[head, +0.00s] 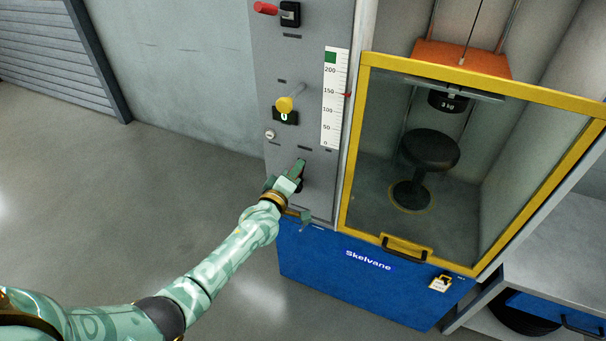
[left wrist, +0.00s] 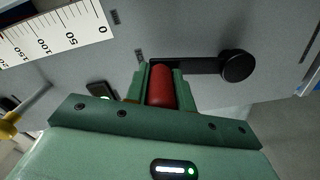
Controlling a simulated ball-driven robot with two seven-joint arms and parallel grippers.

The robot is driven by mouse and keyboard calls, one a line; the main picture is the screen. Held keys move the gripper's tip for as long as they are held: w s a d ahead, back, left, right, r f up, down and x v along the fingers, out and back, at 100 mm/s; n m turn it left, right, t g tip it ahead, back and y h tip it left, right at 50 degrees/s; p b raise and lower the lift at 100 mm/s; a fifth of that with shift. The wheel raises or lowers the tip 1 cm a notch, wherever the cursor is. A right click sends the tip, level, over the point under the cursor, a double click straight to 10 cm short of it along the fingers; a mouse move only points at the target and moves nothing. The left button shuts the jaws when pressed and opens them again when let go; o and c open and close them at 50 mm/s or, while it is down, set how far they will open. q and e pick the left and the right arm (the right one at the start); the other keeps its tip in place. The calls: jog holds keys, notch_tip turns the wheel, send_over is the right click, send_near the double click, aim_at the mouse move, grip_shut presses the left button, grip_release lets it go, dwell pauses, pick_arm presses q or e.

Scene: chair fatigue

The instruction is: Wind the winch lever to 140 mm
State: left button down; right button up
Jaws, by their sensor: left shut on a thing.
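My left gripper (head: 298,172) is at the lower part of the grey control panel (head: 305,110). In the left wrist view its fingers (left wrist: 160,85) are shut on the red grip (left wrist: 161,87) of the winch lever. The lever's black arm (left wrist: 200,66) runs right from the grip to a round black hub (left wrist: 238,66). In the head view my gripper mostly hides the lever. The white scale (head: 335,115) is marked 0 to 200, and its red pointer (head: 348,95) stands a little below the 150 mark. My right gripper is not in view.
A yellow-framed guard (head: 358,150) covers a black stool (head: 428,150), with a black 3 kg weight (head: 447,102) above it under an orange block (head: 463,60). A yellow knob (head: 285,104) sticks out above my gripper. A blue cabinet (head: 340,285) is below. Floor at left is clear.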

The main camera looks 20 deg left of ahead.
pick_arm(q)
jog(key=shift+a+n, duration=1.4)
jog(key=shift+n, duration=0.2)
jog(key=c, duration=1.2)
grip_release()
jog(key=s+p, duration=0.1)
jog(key=s, duration=0.4)
jog(key=s+p, duration=0.2)
jog(key=s, duration=0.3)
jog(key=s+p, duration=0.1)
jog(key=s, duration=0.5)
jog(key=shift+s+a, duration=0.1)
jog(key=shift+a, duration=0.2)
